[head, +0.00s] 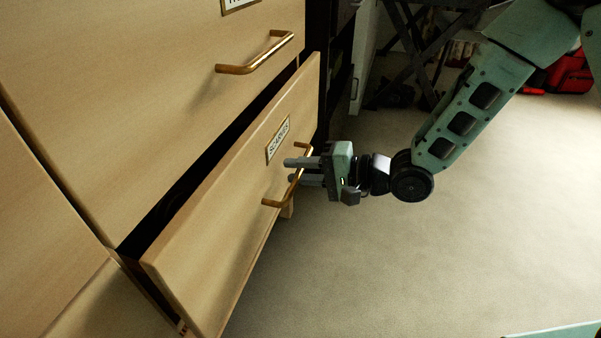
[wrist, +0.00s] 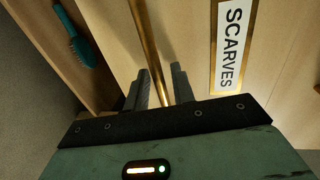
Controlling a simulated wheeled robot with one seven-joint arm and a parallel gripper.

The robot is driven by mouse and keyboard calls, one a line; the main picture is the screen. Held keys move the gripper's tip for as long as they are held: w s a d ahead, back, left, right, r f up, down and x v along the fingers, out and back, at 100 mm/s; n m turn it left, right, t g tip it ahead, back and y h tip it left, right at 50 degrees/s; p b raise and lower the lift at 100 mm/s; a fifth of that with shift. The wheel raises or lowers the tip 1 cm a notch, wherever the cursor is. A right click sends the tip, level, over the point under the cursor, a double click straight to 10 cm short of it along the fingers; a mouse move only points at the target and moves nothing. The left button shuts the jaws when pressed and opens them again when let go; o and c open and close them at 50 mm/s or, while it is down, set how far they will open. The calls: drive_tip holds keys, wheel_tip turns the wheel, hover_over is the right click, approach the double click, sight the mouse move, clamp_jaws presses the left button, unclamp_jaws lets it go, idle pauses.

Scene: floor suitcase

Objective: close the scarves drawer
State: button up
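The scarves drawer (head: 225,205) is a pale wooden drawer standing partly pulled out, with a dark gap behind its front. Its white SCARVES label (head: 278,140) also shows large in the wrist view (wrist: 233,45). Its brass bar handle (head: 272,203) runs between my fingers in the wrist view (wrist: 146,40). My gripper (head: 289,171) is at the handle, its two fingers apart on either side of the bar. In the wrist view the fingers (wrist: 160,88) show a gap beside the bar, so I see no firm grip.
Another drawer front (head: 130,100) with a brass handle (head: 250,65) is above. A teal hairbrush (wrist: 76,36) lies on wood at the left of the wrist view. Dark crossed legs (head: 420,55) and a red item (head: 570,72) are at the back. The carpet (head: 400,265) is clear.

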sight(281, 166)
drive_tip(key=shift+c, duration=0.4)
clamp_jaws()
drive_tip(key=a+p, duration=0.1)
drive_tip(key=w+a+p, duration=0.1)
drive_tip(key=a, duration=0.1)
drive_tip(key=shift+w+a+r, duration=0.15)
drive_tip(key=shift+a, duration=0.05)
drive_tip(key=shift+w+a, duration=0.15)
drive_tip(key=shift+a, duration=0.2)
drive_tip(key=shift+o, duration=0.4)
unclamp_jaws()
drive_tip(key=shift+a, duration=0.1)
